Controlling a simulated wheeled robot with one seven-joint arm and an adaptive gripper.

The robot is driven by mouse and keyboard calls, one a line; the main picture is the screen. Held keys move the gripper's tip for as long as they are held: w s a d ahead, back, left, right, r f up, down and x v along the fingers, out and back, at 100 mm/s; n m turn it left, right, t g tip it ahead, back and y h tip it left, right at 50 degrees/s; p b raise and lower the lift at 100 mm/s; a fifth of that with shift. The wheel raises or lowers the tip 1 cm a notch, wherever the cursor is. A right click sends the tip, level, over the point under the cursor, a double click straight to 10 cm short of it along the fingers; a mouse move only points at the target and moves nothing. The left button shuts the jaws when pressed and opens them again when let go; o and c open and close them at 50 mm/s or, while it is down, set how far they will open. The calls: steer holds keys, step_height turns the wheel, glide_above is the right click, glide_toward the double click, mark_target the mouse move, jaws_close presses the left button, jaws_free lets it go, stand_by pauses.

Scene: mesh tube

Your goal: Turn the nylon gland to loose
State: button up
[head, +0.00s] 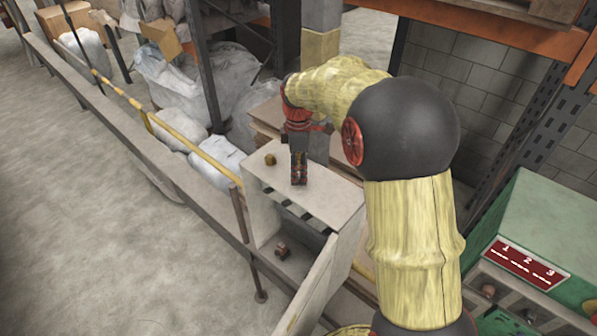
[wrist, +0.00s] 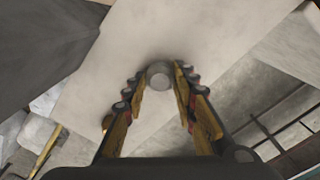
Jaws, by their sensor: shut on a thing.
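My gripper (head: 299,182) points down onto the pale top of a box-like stand (head: 335,205) in the head view. In the wrist view my gripper (wrist: 160,80) has its two fingers on either side of a small round grey piece (wrist: 160,76), and is shut on it. This piece looks like the nylon gland; its lower part is hidden, and in the head view my fingers cover it. A small brass-coloured fitting (head: 270,159) stands on the same top, left of my gripper.
A brown fitting (head: 282,250) lies on a lower ledge of the stand. A green unit with a red plate (head: 525,263) numbered 1 2 3 stands at right. A yellow rail (head: 205,157) and wrapped sacks (head: 180,130) lie to the left. Open floor is at far left.

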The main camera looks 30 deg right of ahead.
steer(key=shift+w+r, duration=0.1)
stand_by(0.3)
steer(key=o, duration=1.1)
steer(key=shift+o, duration=0.3)
step_height(320, 180, up, 12)
stand_by(0.3)
